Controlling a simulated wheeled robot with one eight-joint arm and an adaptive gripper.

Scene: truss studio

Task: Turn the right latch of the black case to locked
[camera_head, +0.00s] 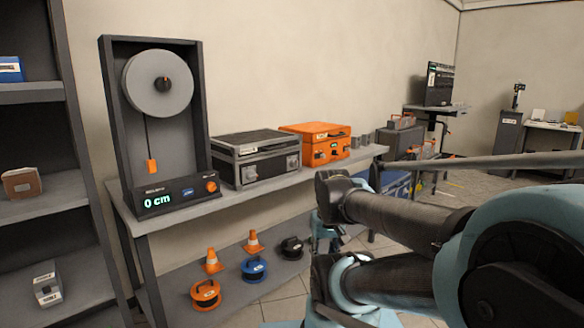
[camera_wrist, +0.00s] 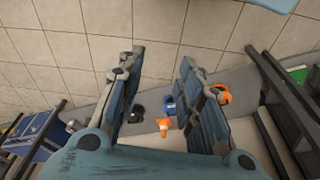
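The black case (camera_head: 252,158) with grey edges stands shut on the bench, between the dial device and the orange case. Its front carries two latches. The right latch (camera_head: 292,161) is near the case's right front corner; it is too small to tell how it is turned. The left latch (camera_head: 249,174) sits near the left front corner. In the wrist view, my gripper (camera_wrist: 162,58) points down with its two fingers wide apart and nothing between their tips.
The orange case (camera_head: 318,147) stands right of the black case. The dial device (camera_head: 160,130), reading 0 cm, stands left. Cones and cable reels, one blue (camera_head: 254,268), sit on the lower shelf. A dark shelf rack (camera_head: 45,190) stands far left. Floor shows beneath my gripper.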

